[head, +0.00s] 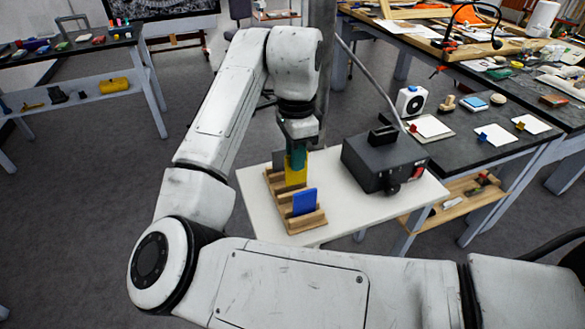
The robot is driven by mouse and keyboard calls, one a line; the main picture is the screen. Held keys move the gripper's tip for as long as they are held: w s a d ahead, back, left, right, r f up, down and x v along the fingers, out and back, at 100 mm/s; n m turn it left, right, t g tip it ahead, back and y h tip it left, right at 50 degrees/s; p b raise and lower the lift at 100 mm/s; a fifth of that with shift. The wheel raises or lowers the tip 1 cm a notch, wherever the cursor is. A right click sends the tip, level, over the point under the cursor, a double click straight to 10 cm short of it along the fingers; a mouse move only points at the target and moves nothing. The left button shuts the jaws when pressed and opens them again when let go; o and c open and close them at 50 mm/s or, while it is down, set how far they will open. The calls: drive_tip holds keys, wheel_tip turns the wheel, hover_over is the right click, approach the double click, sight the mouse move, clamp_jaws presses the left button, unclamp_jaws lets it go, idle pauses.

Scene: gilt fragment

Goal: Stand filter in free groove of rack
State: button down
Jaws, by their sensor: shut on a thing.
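The wooden rack (306,222) lies along the left side of the white tabletop, with grooves across it. A blue plate-shaped filter (305,202) stands upright in a groove towards the near end. My gripper (297,160), with what look like teal fingers, is over the rack behind the blue filter. It is shut on a yellow filter (296,177), which hangs upright. The fingers cover part of its upper face. The yellow filter's lower edge is close to the rack; I cannot tell whether it is inside a groove.
A dark grey box-shaped device (381,162) stands right of the rack on the white table (352,213). A dark workbench (478,150) with cards and small items is further right. Shelves with objects stand at the far left. My arm crosses the foreground.

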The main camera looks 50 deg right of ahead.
drive_tip(key=shift+w+f, duration=0.25)
drive_tip(key=shift+f, duration=0.1)
drive_tip(key=shift+w+a+f, duration=0.1)
drive_tip(key=shift+f, duration=1.55)
drive_tip(key=shift+f, duration=0.1)
drive_tip(key=c, duration=1.2)
unclamp_jaws()
drive_tip(key=shift+o, duration=0.2)
wheel_tip(320, 180, up, 12)
drive_tip(key=shift+p, duration=0.35)
